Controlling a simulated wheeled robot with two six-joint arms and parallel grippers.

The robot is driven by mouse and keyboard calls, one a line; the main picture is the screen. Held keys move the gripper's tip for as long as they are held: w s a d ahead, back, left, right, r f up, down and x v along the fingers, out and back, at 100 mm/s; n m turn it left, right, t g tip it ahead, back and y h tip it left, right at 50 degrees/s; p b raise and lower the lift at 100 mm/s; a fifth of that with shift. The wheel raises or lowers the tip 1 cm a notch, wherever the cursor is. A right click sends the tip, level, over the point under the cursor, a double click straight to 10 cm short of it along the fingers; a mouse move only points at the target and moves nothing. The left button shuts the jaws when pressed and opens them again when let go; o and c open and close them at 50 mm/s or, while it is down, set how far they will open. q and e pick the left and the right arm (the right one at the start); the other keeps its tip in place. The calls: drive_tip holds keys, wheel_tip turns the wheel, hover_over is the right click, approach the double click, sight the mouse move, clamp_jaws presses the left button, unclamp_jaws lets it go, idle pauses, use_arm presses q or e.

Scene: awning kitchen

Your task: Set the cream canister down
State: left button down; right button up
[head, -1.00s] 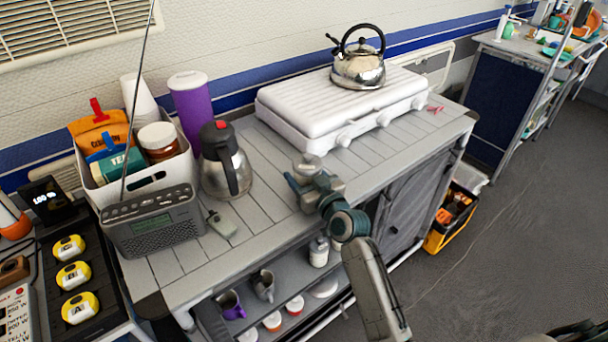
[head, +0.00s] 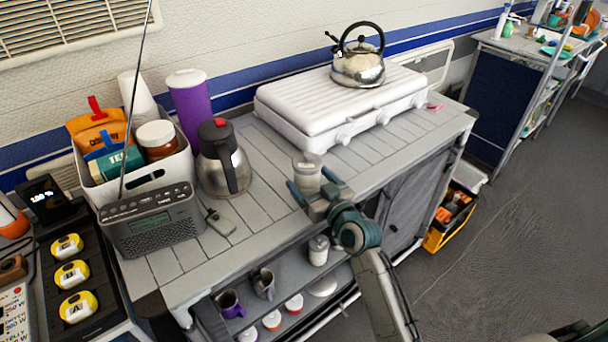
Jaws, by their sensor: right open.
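The cream canister (head: 306,171), with a greyish lid, stands upright on the slatted grey worktop (head: 262,215), just in front of the white stove. My right gripper (head: 311,181) is open, its teal fingers apart on the near side of the canister. The finger tips still lie close by the canister's sides; I cannot tell whether they touch it. The gripper hides part of the canister's foot.
A steel jug (head: 222,160), a radio (head: 152,220) and a small grey object (head: 221,222) stand left of the canister. The white stove (head: 340,108) with a kettle (head: 358,66) is behind. Mugs and jars fill the shelf below. Clear worktop lies between jug and canister.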

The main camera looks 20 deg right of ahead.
use_arm(q)
drive_tip(key=shift+w+d+r+b, duration=0.2)
drive_tip(key=shift+w+r+b, duration=0.1)
drive_tip(key=shift+w+r, duration=0.7)
use_arm(e)
drive_tip(key=v, duration=0.8)
drive_tip(key=shift+s, duration=0.2)
